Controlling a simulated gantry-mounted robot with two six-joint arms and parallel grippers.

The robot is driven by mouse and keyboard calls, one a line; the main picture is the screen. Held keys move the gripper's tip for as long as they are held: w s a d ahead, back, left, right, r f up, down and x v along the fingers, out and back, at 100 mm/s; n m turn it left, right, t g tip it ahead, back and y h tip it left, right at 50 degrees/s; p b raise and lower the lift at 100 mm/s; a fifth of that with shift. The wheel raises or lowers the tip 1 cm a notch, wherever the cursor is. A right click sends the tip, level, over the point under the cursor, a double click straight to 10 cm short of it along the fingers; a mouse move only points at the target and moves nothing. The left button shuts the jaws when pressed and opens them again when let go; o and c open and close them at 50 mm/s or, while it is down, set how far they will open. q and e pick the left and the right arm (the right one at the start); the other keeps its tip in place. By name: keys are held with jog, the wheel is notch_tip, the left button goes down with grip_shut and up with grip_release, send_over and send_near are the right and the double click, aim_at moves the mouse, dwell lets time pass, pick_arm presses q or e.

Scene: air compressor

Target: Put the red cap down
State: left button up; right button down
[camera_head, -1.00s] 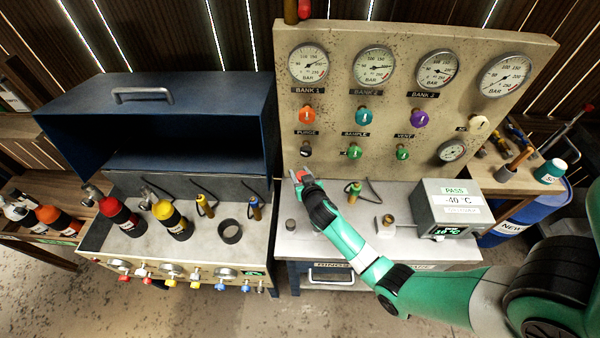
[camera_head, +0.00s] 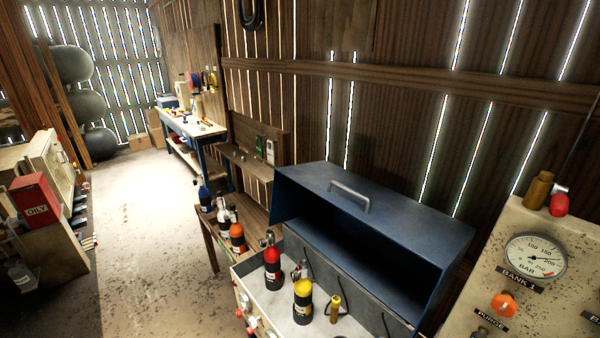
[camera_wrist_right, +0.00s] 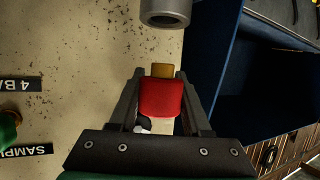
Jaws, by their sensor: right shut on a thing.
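The red cap (camera_wrist_right: 162,98) sits between the two fingers of my right gripper (camera_wrist_right: 162,84) in the right wrist view. The gripper is shut on it. A tan, brass-like piece (camera_wrist_right: 162,70) shows just beyond the cap; I cannot tell whether it is joined to it. Below the cap, part of the view is blocked by the gripper's body. My right gripper is outside the head view. My left gripper shows in neither view.
A grey round end (camera_wrist_right: 165,12) is ahead of the gripper. The blue hooded cabinet (camera_head: 370,215) stands left of the gauge panel (camera_head: 520,283). A brass cylinder (camera_head: 538,190) and a red-ended fitting (camera_head: 559,204) are on the panel's top. Bottles (camera_head: 272,266) crowd the cabinet's tray.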

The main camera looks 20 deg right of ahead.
jog(key=a+f+n+t+y, duration=0.2)
jog(key=a+n+t+y, duration=0.35)
jog(key=a, duration=2.05)
jog(key=s+a+r+n+y+p, duration=0.2)
jog(key=s+r+p, duration=0.2)
jog(key=r+p, duration=0.6)
jog(key=s+a+r+n+y+p, duration=0.2)
jog(key=s+r+p, duration=0.2)
jog(key=r+p, duration=0.6)
notch_tip(320, 180, up, 3)
jog(key=shift+f+g+p, duration=0.15)
jog(key=shift+g+p, duration=0.25)
jog(key=shift+g, duration=0.05)
jog(key=shift+y, duration=0.25)
jog(key=shift+a+f, duration=0.1)
